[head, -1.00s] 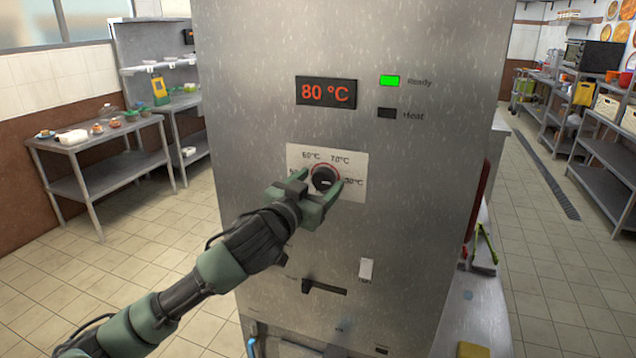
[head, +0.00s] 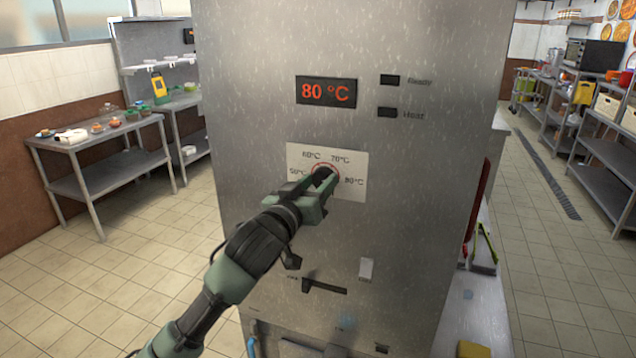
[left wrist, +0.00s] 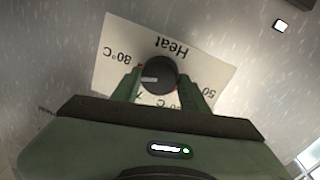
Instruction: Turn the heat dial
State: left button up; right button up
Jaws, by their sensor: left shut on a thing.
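The heat dial (head: 325,172) is a round black knob on a white scale plate (head: 351,161) on the front of a steel cabinet. The plate is marked 50, 60, 70 and 80 °C. My left gripper (head: 316,186) is shut on the dial and hides part of it and of the plate. In the left wrist view the dial (left wrist: 158,75) sits between the two green fingers, with its white mark pointing left. The plate (left wrist: 118,38) reads "Heat" there, upside down. My right gripper is not in view.
The red display (head: 326,92) reads 80 °C. The Ready lamp (head: 390,80) and Heat lamp (head: 387,113) are dark. A slot with a black lever (head: 322,286) is below the dial. A steel table (head: 100,146) stands at left, shelves (head: 600,140) at right.

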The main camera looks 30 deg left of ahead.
pick_arm(q)
jog(key=n+p, duration=0.1)
jog(key=n, duration=0.3)
jog(key=shift+f+n+y+p, duration=0.1)
jog(key=shift+n+y+p, duration=0.3)
jog(key=shift+n+p, duration=1.25)
jog(key=shift+n+b, duration=0.35)
jog(key=shift+n, duration=0.2)
jog(key=o, duration=1.4)
jog(key=b+v, duration=0.2)
jog(key=v, duration=0.5)
jog(key=shift+s+f, duration=0.2)
jog(key=shift+s, duration=0.15)
jog(key=shift+f, duration=0.1)
